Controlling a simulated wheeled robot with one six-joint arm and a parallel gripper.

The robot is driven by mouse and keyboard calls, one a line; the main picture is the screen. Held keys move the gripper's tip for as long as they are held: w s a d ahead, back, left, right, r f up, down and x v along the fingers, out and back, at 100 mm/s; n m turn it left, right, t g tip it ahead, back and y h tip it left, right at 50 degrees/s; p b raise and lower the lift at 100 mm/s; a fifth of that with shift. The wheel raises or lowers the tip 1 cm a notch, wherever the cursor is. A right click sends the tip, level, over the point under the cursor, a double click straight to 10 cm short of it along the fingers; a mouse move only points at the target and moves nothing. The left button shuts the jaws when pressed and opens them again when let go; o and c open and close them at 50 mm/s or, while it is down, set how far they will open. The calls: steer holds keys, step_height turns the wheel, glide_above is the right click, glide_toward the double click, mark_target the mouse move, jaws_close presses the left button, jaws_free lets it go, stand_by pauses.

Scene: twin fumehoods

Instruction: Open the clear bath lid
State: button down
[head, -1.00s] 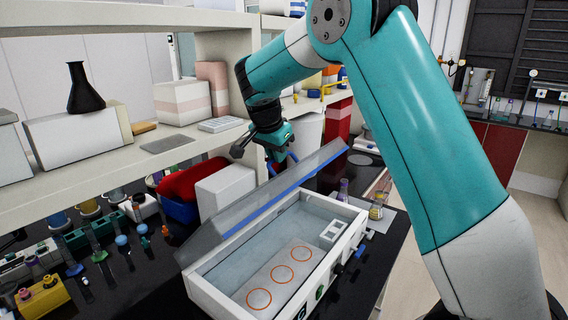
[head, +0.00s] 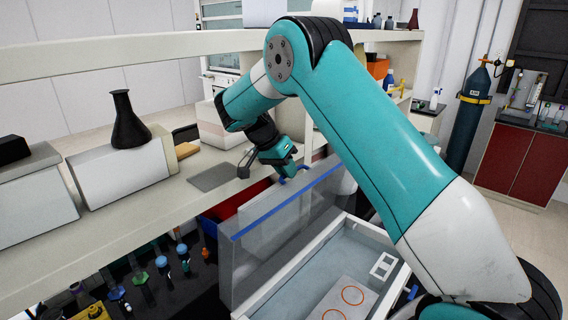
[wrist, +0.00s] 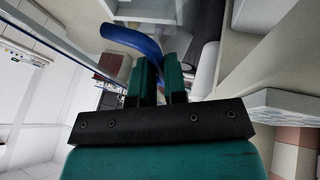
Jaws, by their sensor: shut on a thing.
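The clear bath lid (head: 268,233), a see-through panel with a blue top edge, stands raised and steep at the back of the white bath (head: 335,252) in the head view. The bath's inside is exposed, with a plate of orange rings (head: 352,295) in it. My gripper (head: 290,173) is at the lid's top edge. In the wrist view, my gripper's green fingers (wrist: 158,70) are shut on the curved blue lid handle (wrist: 130,40). The fingers hide part of the handle. My arm covers the bath's right end.
A shelf (head: 70,235) runs along the left, close to my gripper, with a dark flask (head: 129,125) on a white box and a flat grey plate (head: 211,177). Small bottles and tubes stand below the shelf.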

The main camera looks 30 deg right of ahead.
steer(key=shift+s+a+f, duration=0.1)
steer(key=shift+s+f, duration=0.1)
steer(key=shift+f, duration=0.25)
steer(key=c, duration=1.2)
jaws_free()
steer(key=shift+w, duration=0.15)
steer(key=shift+o, duration=0.2)
steer(key=shift+r, duration=0.15)
steer(key=v, duration=0.7)
steer(key=shift+r, duration=0.2)
